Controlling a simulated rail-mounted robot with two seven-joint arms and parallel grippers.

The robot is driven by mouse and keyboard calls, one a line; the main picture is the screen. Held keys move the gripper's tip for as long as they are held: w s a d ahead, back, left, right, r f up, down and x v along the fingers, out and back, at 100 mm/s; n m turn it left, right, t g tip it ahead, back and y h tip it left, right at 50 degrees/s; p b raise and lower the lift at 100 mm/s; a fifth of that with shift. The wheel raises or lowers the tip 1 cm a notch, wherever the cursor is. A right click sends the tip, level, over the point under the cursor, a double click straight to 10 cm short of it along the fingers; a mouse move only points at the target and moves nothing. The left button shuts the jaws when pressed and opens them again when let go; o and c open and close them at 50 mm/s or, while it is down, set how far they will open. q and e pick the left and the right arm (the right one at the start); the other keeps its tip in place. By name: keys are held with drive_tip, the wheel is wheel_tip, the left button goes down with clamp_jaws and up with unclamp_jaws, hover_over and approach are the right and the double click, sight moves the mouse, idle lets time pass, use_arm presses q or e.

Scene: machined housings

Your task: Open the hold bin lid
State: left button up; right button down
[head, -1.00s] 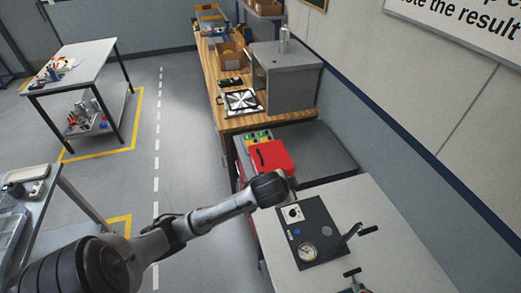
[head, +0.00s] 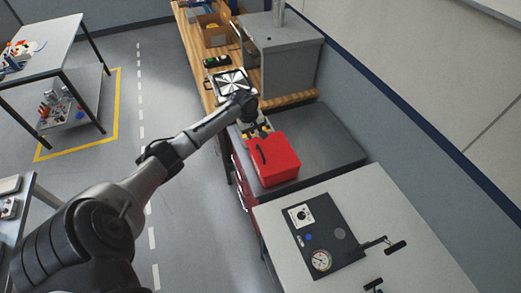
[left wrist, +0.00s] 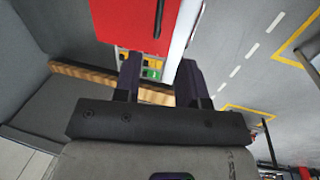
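The hold bin appears as a red box (head: 276,160) with a black bar handle (head: 262,152) on its face. It stands on the dark grey top between the wooden bench and the light table, and its lid looks shut. My left gripper (head: 254,128) is just beyond the box's far left edge. In the left wrist view its two dark fingers (left wrist: 160,78) are apart with nothing between them. The red face (left wrist: 128,20) and black handle (left wrist: 158,18) lie past the fingertips, apart from them. My right gripper is in neither view.
Green and yellow parts (left wrist: 150,68) lie close beside the red box. A gauge panel (head: 322,238) is on the light table. The floor aisle at left is clear.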

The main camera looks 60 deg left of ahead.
sight(261, 152)
use_arm(q)
drive_tip(key=w+f, duration=0.1)
drive_tip(key=f, duration=0.8)
drive_tip(key=w+f+b, duration=0.1)
drive_tip(key=f, duration=0.3)
drive_tip(key=shift+w+d+f, duration=0.15)
drive_tip(key=shift+w+f, duration=0.1)
drive_tip(key=shift+w, duration=0.1)
drive_tip(key=shift+c, duration=0.5)
clamp_jaws()
